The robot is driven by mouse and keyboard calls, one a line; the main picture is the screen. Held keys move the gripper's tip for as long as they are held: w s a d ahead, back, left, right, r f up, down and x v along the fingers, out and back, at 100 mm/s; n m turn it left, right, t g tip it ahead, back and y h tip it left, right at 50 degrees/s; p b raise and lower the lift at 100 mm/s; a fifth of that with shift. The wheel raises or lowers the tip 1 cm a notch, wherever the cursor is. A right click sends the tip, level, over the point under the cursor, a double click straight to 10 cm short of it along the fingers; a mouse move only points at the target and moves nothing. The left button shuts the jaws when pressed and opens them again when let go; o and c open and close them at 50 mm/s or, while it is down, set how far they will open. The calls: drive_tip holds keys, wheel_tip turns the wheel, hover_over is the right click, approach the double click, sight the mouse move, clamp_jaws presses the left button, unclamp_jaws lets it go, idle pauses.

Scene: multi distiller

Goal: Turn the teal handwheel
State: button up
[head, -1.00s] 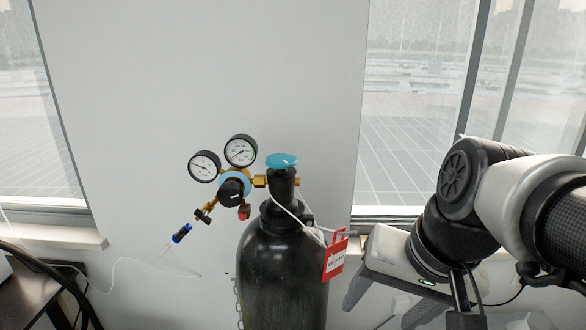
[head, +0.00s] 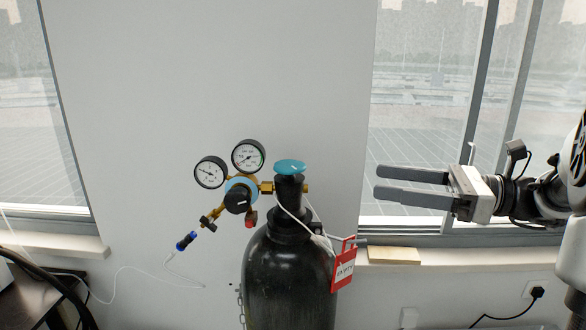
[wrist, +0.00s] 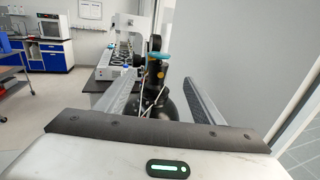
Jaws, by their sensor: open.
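The teal handwheel (head: 290,167) sits on top of the black gas cylinder's valve in the head view. In the wrist view the handwheel (wrist: 158,56) shows beyond my fingers, between them. My gripper (head: 378,182) is to the right of the handwheel, apart from it and at about its height in the picture. Its two long grey fingers point left toward the valve. The gripper is open and empty.
The black cylinder (head: 290,275) stands before a white wall. A regulator with two gauges (head: 248,156) is left of the valve. A red tag (head: 343,270) hangs at the cylinder's right shoulder. A window sill (head: 450,255) runs below my gripper.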

sight(297, 172)
drive_tip(key=x, duration=1.7)
drive_tip(key=shift+p, duration=0.3)
drive_tip(key=shift+c, duration=0.2)
drive_tip(key=c, duration=0.8)
drive_tip(key=shift+a+m+t, duration=0.1)
drive_tip(key=shift+m+t, duration=0.2)
drive_tip(key=shift+t, duration=0.2)
drive_tip(key=m+t+h, duration=0.1)
drive_tip(key=t, duration=0.1)
drive_tip(key=m+t+h+b, duration=0.1)
drive_tip(key=m+t, duration=0.1)
drive_tip(key=shift+s+a+f, duration=0.15)
drive_tip(key=shift+s, duration=0.2)
drive_tip(key=shift+s+a+m+t+h+b, duration=0.1)
drive_tip(key=shift+m+t+h+b, duration=0.75)
drive_tip(key=shift+m+t+h, duration=0.4)
drive_tip(key=shift+t+h, duration=0.25)
